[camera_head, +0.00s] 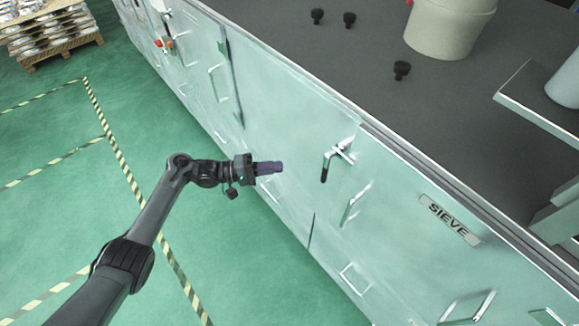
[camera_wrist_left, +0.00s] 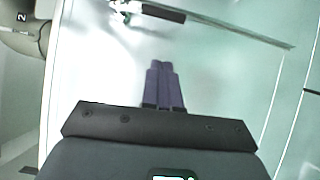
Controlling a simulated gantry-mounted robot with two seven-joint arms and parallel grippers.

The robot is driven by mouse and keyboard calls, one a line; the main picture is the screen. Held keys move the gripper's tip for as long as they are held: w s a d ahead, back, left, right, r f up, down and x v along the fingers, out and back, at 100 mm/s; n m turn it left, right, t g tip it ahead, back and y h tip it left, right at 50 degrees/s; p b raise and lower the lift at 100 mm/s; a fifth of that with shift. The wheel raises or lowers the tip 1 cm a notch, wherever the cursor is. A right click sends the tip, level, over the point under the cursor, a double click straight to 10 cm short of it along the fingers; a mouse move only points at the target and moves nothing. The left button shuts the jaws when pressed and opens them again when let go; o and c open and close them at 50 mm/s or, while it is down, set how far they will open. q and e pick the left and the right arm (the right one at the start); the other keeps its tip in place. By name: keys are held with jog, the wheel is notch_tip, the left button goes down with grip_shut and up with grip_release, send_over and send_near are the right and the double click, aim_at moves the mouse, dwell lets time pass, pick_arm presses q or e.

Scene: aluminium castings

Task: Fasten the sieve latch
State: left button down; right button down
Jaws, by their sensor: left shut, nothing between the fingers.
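The sieve latch (camera_head: 326,165) is a lever with a dark grip on the pale green cabinet front, left of the SIEVE label (camera_head: 450,219). Its grip hangs down in the head view. In the left wrist view the latch's dark grip (camera_wrist_left: 164,12) shows at the top, beyond the fingertips. My left gripper (camera_head: 280,167) has purple fingers, shut and empty. It is in front of the panel, to the left of the latch and apart from it. The fingers also show in the left wrist view (camera_wrist_left: 163,66). My right gripper is not in view.
A grey worktop (camera_head: 330,60) tops the cabinet, with black knobs (camera_head: 402,69) and a cream bucket (camera_head: 450,28) on it. Several wire handles (camera_head: 355,203) stick out of the panels. Green floor with striped tape lies at left, with a loaded pallet (camera_head: 50,38) far back.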

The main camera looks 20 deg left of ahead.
pick_arm(q)
jog(key=shift+v, duration=1.2)
